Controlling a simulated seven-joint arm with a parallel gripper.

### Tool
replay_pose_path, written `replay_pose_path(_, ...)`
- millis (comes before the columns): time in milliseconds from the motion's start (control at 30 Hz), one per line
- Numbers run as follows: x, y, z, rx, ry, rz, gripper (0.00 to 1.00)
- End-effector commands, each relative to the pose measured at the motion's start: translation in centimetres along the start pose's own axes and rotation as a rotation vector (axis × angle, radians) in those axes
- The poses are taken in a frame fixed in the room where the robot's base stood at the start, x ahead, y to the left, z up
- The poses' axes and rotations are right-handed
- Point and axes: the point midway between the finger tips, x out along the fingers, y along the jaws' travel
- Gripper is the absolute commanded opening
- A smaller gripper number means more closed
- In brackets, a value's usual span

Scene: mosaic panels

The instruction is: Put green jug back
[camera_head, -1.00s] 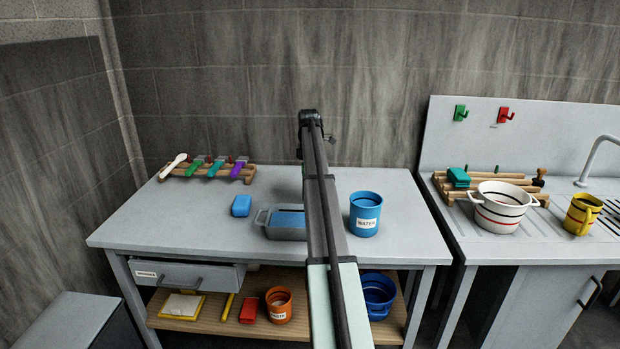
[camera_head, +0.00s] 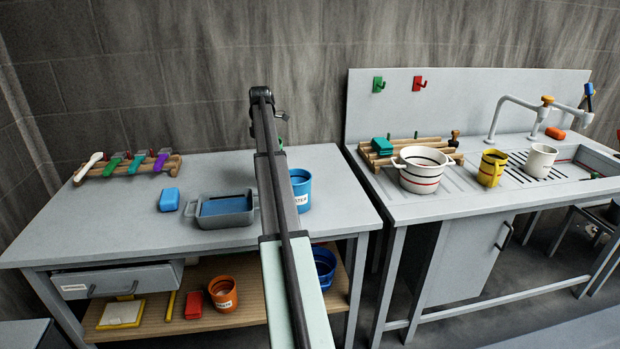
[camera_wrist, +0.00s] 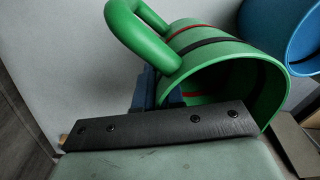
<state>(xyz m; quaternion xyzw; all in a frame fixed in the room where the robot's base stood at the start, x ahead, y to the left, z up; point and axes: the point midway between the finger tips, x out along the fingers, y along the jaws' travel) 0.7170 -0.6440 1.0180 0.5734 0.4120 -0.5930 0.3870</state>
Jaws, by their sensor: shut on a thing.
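The green jug (camera_wrist: 225,72) fills much of the wrist view, with a thick green handle and red and black bands. It lies tilted there, its open rim toward the lower right. My gripper (camera_wrist: 158,92) is shut on the jug's wall near the handle; the dark mounting bar hides part of the grip. In the head view my arm hides the gripper and most of the jug; a small green patch (camera_head: 282,144) shows beside the arm. A green hook (camera_head: 378,84) and a red hook (camera_head: 420,82) are on the sink's back panel, both empty.
The blue water container (camera_head: 301,190) and grey tray (camera_head: 222,219) stand on the workbench (camera_head: 120,235). A striped white pot (camera_head: 421,177), yellow jug (camera_head: 491,176) and white mug (camera_head: 540,160) stand by the sink. A wooden rack (camera_head: 378,160) is behind the pot.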

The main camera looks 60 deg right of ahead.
Motion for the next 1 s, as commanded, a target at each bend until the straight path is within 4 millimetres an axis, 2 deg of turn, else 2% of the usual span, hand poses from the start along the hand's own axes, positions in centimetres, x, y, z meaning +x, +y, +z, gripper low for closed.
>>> replay_pose_path(33,-0.3,-0.8,2.4,0.027,0.000,0.002,0.00)
replay_pose_path(300,-1.9,-4.7,13.1,0.148,0.000,0.015,0.00)
replay_pose_path(500,-3.1,-6.5,18.3,0.210,0.004,0.016,0.00)
replay_pose_path(567,-3.6,-6.4,19.2,0.224,0.006,0.014,0.00)
replay_pose_path(667,-3.9,-5.7,19.4,0.242,0.013,0.005,0.00)
replay_pose_path(767,-3.7,-6.0,19.2,0.266,0.019,-0.005,0.00)
replay_pose_path(867,-2.9,-6.0,19.1,0.276,0.020,-0.007,0.00)
replay_pose_path(1000,-0.8,-6.0,19.0,0.276,0.021,-0.009,0.00)
